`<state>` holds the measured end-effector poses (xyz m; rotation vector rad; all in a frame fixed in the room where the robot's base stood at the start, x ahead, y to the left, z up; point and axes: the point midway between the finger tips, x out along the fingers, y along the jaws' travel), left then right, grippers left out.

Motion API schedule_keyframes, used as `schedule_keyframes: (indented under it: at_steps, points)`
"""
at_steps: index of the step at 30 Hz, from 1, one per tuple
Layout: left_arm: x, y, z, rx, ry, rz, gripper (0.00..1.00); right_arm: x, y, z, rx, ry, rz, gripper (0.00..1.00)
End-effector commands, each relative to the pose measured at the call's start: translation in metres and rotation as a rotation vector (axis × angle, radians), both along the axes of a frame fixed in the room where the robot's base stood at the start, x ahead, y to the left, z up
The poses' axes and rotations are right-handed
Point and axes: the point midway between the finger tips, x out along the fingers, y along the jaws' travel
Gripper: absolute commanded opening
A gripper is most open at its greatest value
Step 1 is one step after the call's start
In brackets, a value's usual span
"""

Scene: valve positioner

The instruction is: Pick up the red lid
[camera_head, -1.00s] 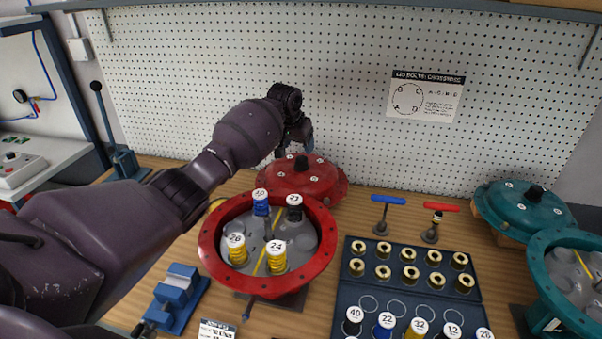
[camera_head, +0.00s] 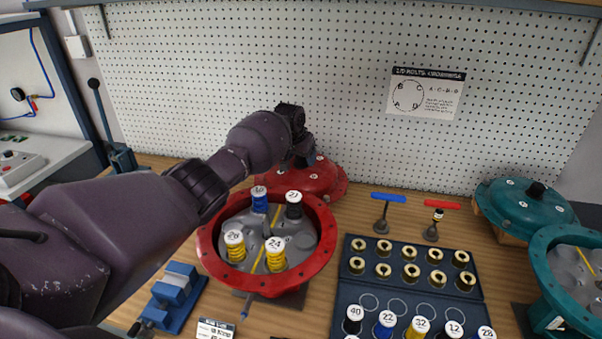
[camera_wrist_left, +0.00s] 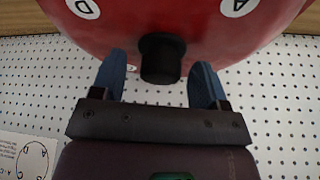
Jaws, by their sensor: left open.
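The red lid (camera_head: 326,182) is a round dome behind the red housing, at the foot of the pegboard. In the left wrist view the lid (camera_wrist_left: 190,30) fills the top, with white lettered labels and a black knob (camera_wrist_left: 161,60) at its middle. My left gripper (camera_wrist_left: 161,80) is open, its two blue fingers on either side of the knob with gaps; I cannot tell if they touch the lid. In the head view my left gripper (camera_head: 309,160) is over the lid, and my wrist hides the knob and part of the lid. My right gripper is not in view.
The red housing (camera_head: 208,249) with several labelled springs stands in front of the lid. A blue vise (camera_head: 172,298), a dark tray (camera_head: 345,280) of parts, two T-handled tools and a teal housing (camera_head: 543,282) with its teal lid (camera_head: 520,208) share the bench.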

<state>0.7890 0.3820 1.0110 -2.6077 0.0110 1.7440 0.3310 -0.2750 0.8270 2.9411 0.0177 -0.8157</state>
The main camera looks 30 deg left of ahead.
Motion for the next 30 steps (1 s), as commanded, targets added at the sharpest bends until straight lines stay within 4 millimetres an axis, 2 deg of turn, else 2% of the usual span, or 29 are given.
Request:
schedule_keyframes:
  at_steps: [7, 20, 30]
  points:
    - [0.0002, 0.0001, -0.0001, 0.000, 0.000, 0.000, 0.66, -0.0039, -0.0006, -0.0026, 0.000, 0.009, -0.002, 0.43]
    - [0.0001, 0.0002, 0.0000, 0.000, 0.000, 0.000, 0.00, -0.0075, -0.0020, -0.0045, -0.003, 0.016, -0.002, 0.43]
    - [0.0018, 0.0000, 0.0040, 0.000, -0.007, -0.001, 0.00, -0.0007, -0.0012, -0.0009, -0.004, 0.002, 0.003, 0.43]
